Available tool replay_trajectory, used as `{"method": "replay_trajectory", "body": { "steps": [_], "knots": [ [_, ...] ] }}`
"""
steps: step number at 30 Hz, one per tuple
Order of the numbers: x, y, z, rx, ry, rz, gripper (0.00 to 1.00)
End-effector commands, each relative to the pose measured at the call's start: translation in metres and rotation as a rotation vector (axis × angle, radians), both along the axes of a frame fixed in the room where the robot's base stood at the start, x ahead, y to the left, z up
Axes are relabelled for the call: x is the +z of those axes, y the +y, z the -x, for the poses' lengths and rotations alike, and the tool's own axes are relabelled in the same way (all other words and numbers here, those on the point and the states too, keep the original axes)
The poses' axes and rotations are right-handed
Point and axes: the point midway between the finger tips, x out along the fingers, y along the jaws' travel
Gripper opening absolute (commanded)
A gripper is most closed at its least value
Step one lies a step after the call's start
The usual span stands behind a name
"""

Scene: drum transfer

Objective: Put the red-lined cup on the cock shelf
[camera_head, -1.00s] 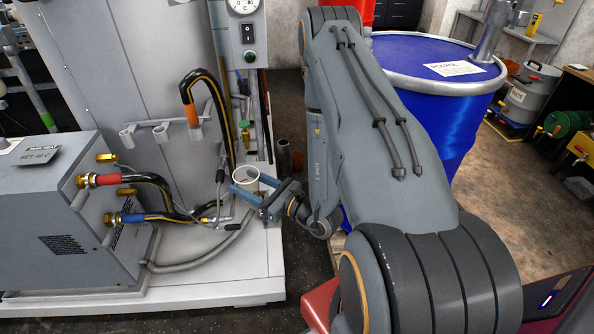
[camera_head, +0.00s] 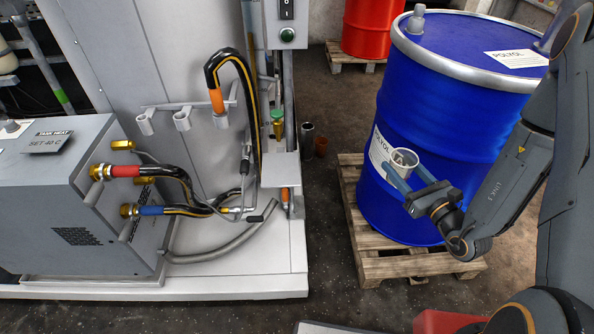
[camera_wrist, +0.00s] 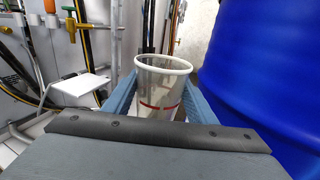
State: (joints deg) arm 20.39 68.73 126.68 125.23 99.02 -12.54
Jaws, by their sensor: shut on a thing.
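My gripper (camera_head: 408,176) is shut on a pale cup (camera_head: 404,157) and holds it upright in the air, in front of the blue drum. In the wrist view the cup (camera_wrist: 162,95) sits between the two blue fingers. It is see-through, with a pale rim and a red line around its lower part. A small white shelf (camera_head: 279,170) juts from the grey machine, below a brass cock with a green top (camera_head: 278,122). The shelf also shows in the wrist view (camera_wrist: 83,85), left of the cup and farther off. Its visible top is bare. The gripper is well to its right.
A blue drum (camera_head: 440,110) stands on a wooden pallet (camera_head: 400,262). Black hoses (camera_head: 255,100) and a grey box (camera_head: 60,200) are left of the shelf. Floor between machine and pallet is clear.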

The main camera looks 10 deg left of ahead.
Motion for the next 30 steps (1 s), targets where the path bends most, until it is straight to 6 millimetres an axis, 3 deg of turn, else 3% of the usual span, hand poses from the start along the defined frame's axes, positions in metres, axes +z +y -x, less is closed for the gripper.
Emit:
{"method": "replay_trajectory", "body": {
  "steps": [6, 18, 24, 30],
  "knots": [
    [-0.016, 0.053, -0.023, 0.218, -0.007, 0.004, 0.27],
    [-0.04, 0.145, -0.029, 0.639, -0.005, 0.004, 0.27],
    [-0.049, 0.171, -0.023, 0.779, -0.002, 0.003, 0.27],
    [-0.051, 0.184, -0.02, 0.832, -0.001, 0.001, 0.27]
  ]
}}
